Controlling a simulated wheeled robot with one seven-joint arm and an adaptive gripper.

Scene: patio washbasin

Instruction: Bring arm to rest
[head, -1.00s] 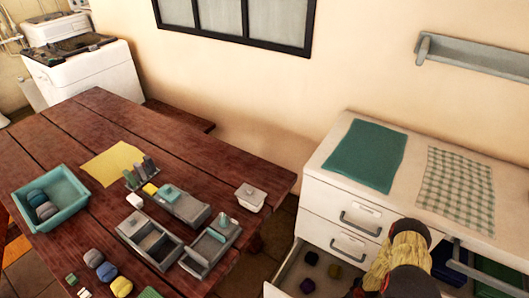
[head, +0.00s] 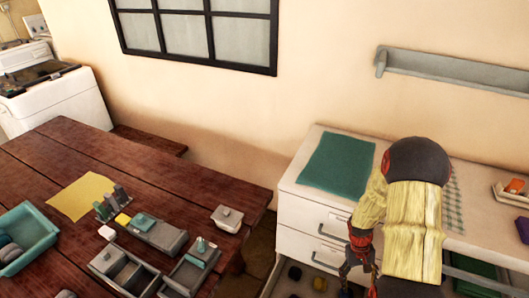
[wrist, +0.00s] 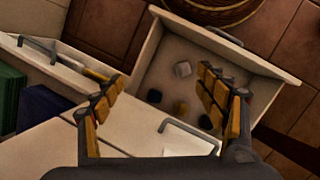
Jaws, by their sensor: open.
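My gripper (wrist: 161,84) is open in the wrist view, its two yellow-padded fingers spread wide with nothing between them. It is above the white cabinet's pulled-out drawer (wrist: 262,62), which holds several small dark and pale lumps. In the head view my arm, yellow with dark joints, reaches in front of the white cabinet (head: 300,212). My gripper (head: 352,270) hangs low there beside the cabinet's drawer fronts, and its fingertips are hard to make out. The arm hides part of the checked cloth (head: 453,208) on the counter.
A teal cloth (head: 338,163) and an orange item in a white tray (head: 508,195) lie on the counter. Another open compartment (wrist: 50,62) is at left in the wrist view. The wooden table (head: 50,165) at left holds grey boxes and a teal tray (head: 38,262). A wall shelf (head: 440,70) is above.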

